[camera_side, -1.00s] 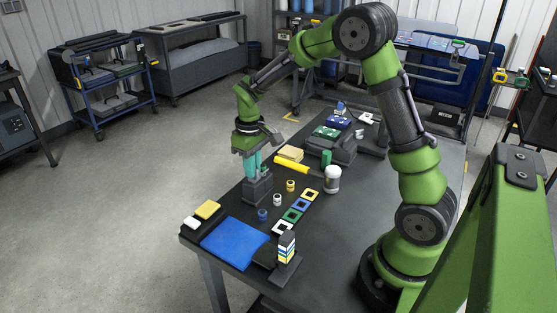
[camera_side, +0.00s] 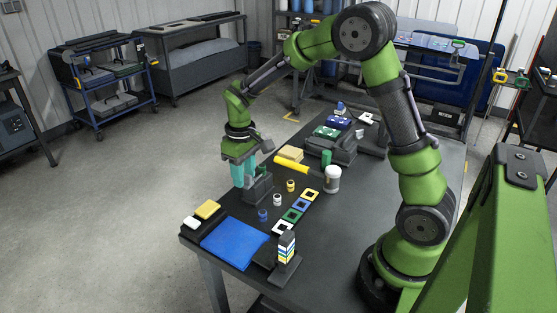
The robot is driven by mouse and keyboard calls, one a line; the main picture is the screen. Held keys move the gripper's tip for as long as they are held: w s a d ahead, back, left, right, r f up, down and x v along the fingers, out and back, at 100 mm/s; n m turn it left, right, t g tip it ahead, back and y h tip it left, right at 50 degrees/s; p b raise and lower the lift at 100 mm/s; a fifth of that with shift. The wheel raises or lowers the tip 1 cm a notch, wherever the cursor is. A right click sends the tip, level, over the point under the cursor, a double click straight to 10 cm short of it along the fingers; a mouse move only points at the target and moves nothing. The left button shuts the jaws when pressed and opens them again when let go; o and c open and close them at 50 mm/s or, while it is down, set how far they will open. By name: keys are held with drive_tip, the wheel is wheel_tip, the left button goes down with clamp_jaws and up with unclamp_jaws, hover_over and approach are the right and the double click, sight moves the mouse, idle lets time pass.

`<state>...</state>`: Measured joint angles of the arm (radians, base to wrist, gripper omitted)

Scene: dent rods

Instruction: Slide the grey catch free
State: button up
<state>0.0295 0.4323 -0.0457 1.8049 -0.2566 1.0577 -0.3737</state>
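A dark grey block (camera_side: 260,188) stands near the table's far-left edge. A grey catch cannot be made out separately on it at this size. My gripper (camera_side: 243,182) points down at the block's left side, its teal fingers low and partly overlapping the block in the picture. I cannot tell whether the fingertips touch the block, or whether they are apart or closed on something.
A blue mat (camera_side: 235,242), a yellow block (camera_side: 207,209) and a striped stack (camera_side: 287,246) lie nearer.

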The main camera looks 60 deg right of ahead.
drive_tip(key=shift+r, duration=0.1)
wheel_tip(320, 180, up, 17)
idle(0.5)
drive_tip(key=s+a+m+t+y, duration=0.1)
drive_tip(key=s+a+m+t, duration=0.1)
drive_tip(key=s, duration=0.7)
drive_tip(key=s+a+f+m+t+y, duration=0.1)
drive_tip(key=s+a+t, duration=0.3)
drive_tip(key=s, duration=0.5)
drive_tip(key=shift+f+m+t, duration=0.15)
drive_tip(key=shift+m+t, duration=0.35)
drive_tip(key=shift+t, duration=0.1)
